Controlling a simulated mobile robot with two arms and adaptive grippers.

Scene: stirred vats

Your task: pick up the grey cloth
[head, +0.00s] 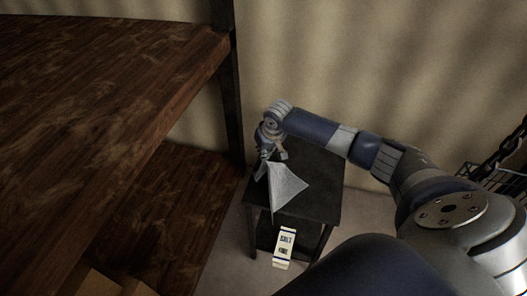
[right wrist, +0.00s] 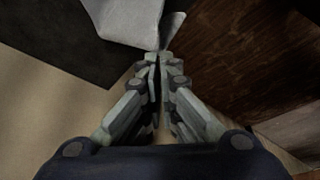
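The grey cloth (head: 286,187) hangs in a peaked, pointed shape over the small dark table (head: 325,186). One corner points down toward the table's front edge; I cannot tell whether the cloth still touches the top. My right gripper (head: 264,166) is at the cloth's upper left. In the right wrist view its fingers (right wrist: 160,60) are closed together, with the pale cloth (right wrist: 130,20) bunched at their tips and spreading out to both sides. The exact pinch is partly hidden by the fingers. My left gripper is not in view.
A large brown wooden shelf (head: 90,90) fills the left, with a dark upright post (head: 231,100) close to my right gripper. A white labelled carton (head: 284,246) is low at the small table's front. A wire basket (head: 495,180) stands at the right edge.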

